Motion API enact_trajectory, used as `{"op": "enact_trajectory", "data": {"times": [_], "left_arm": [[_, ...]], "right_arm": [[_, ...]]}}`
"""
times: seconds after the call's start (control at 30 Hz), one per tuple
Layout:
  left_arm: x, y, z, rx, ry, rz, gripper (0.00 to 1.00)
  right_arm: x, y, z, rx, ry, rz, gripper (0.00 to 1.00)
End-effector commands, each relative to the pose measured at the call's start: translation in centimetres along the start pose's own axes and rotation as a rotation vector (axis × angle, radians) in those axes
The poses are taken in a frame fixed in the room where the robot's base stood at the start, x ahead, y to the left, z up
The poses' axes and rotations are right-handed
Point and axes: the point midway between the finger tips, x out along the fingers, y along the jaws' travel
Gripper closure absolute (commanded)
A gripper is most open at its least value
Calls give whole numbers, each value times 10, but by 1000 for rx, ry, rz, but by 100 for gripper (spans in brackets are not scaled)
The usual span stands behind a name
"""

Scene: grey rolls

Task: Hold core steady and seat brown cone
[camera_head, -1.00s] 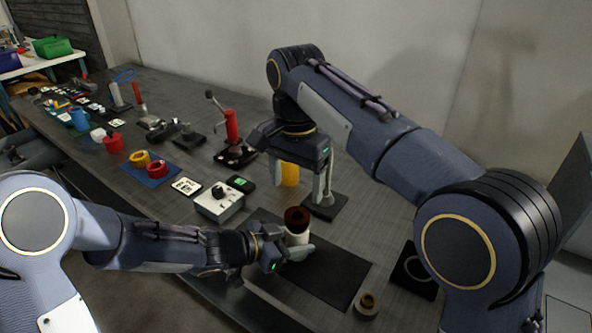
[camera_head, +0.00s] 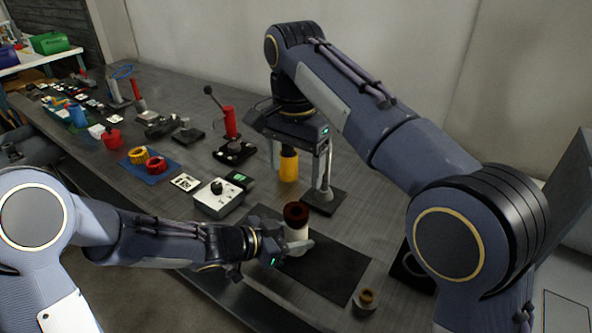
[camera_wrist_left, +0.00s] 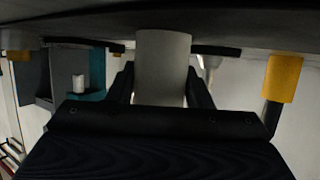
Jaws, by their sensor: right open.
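The pale core (camera_head: 297,234) stands upright on a dark mat (camera_head: 334,272). The brown cone (camera_head: 296,212) sits on top of the core, its dark opening facing up; I cannot tell how deep it is seated. My left gripper (camera_head: 298,248) is shut around the lower part of the core. In the left wrist view the core (camera_wrist_left: 162,65) stands between the left fingers (camera_wrist_left: 162,92), and the cone is out of that view. My right gripper (camera_head: 300,168) is open and empty, raised behind the core, fingers pointing down.
A yellow cylinder (camera_head: 289,167) stands behind the right gripper's fingers. A white box with a black knob (camera_head: 217,199) is left of the mat. A red lever press (camera_head: 231,124) stands further back.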

Motion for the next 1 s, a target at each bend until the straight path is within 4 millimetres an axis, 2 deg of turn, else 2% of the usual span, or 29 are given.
{"op": "enact_trajectory", "data": {"times": [0.03, 0.17, 0.43, 0.53, 0.67, 1.0], "left_arm": [[0, 0, 0, 0, 1, 0, 47], [0, 0, 0, 0, 1, 0, 30], [-1, 0, 0, 0, 0, 0, 30], [-6, -1, 0, 1, 1, -2, 30], [-26, -1, -1, 1, 3, -5, 30], [-96, -1, 0, 1, 2, -6, 30]], "right_arm": [[0, 0, 0, 0, 0, 0, 27], [0, 0, 0, 0, 0, 0, 27], [0, 0, 0, 0, 0, 0, 27], [0, 0, 0, 0, 0, 0, 27], [0, 0, 0, 0, 0, 0, 27], [0, 0, 0, 0, 0, 0, 27]]}}
